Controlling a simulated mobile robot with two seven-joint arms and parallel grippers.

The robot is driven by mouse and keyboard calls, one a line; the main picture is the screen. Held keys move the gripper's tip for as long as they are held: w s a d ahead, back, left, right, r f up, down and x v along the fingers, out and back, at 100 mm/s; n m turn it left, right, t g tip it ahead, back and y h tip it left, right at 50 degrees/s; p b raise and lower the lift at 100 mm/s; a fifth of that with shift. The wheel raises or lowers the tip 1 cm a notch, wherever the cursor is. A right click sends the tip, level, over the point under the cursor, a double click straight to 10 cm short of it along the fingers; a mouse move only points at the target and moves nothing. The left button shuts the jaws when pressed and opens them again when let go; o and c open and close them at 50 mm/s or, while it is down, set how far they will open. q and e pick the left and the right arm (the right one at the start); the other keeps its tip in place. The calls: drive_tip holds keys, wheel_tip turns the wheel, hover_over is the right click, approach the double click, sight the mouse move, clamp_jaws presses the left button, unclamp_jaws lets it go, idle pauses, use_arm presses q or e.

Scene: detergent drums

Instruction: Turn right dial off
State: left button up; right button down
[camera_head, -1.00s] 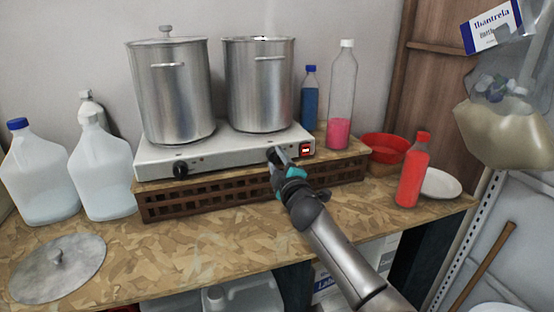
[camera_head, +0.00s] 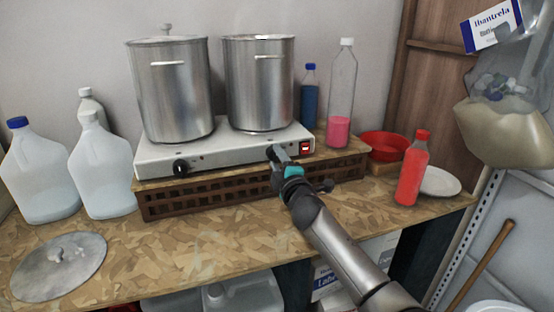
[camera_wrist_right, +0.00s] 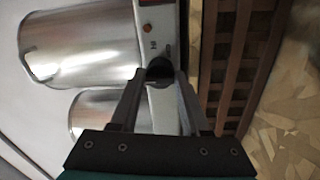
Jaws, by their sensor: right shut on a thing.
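A two-burner silver hotplate (camera_head: 225,152) stands on a slatted wooden crate. My right gripper (camera_head: 275,154) is at its front face, right of the middle. The right dial is hidden behind the fingers in the head view. The right wrist view shows the black right dial (camera_wrist_right: 160,71) between the two fingers of my right gripper (camera_wrist_right: 161,80), which is shut on it. The dial's exact pointer setting cannot be read. The black left dial (camera_head: 180,166) is on the front face at left. A lit red switch (camera_head: 306,147) is at the right end. My left gripper is not in view.
Two steel pots (camera_head: 259,85) (camera_head: 171,90) stand on the hotplate. The crate (camera_head: 170,203) lies just below my fingers. A red bottle (camera_head: 411,170) and red bowl (camera_head: 383,145) stand to the right, white jugs (camera_head: 103,170) to the left. The front board (camera_head: 200,245) is mostly clear.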

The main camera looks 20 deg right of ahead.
drive_tip(key=shift+c, duration=2)
unclamp_jaws()
drive_tip(key=shift+s+f, duration=0.1)
drive_tip(key=shift+s, duration=0.55)
drive_tip(key=s+p, duration=0.1)
drive_tip(key=s, duration=1.3)
drive_tip(key=shift+d+f+p, duration=0.15)
drive_tip(key=shift+f+p, duration=0.2)
